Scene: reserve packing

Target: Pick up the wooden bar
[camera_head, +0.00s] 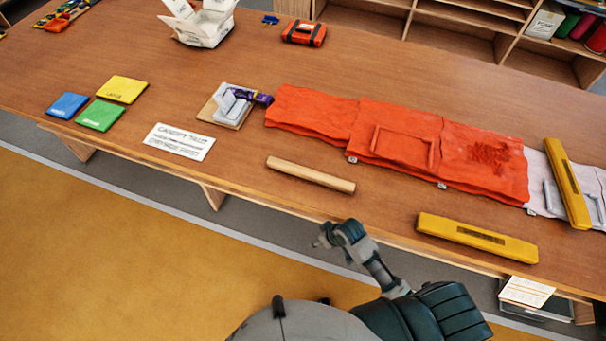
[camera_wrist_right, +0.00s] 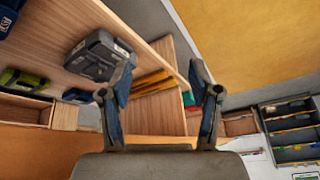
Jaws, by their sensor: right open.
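The wooden bar (camera_head: 310,174) is a pale, slim rod lying on the brown table near its front edge, in front of the orange fabric. Nothing touches it. My right gripper (camera_head: 327,236) is below the bar in the head view, at the table's front edge, apart from the bar. In the right wrist view its two fingers (camera_wrist_right: 163,92) are spread with nothing held between them. I cannot make out the bar in the wrist view. My left gripper does not show.
An orange fabric roll (camera_head: 395,140) lies behind the bar. Yellow bars (camera_head: 477,238) lie to the right. A white card (camera_head: 179,142) and coloured squares (camera_head: 100,115) lie to the left. The table (camera_head: 240,190) is bare around the bar.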

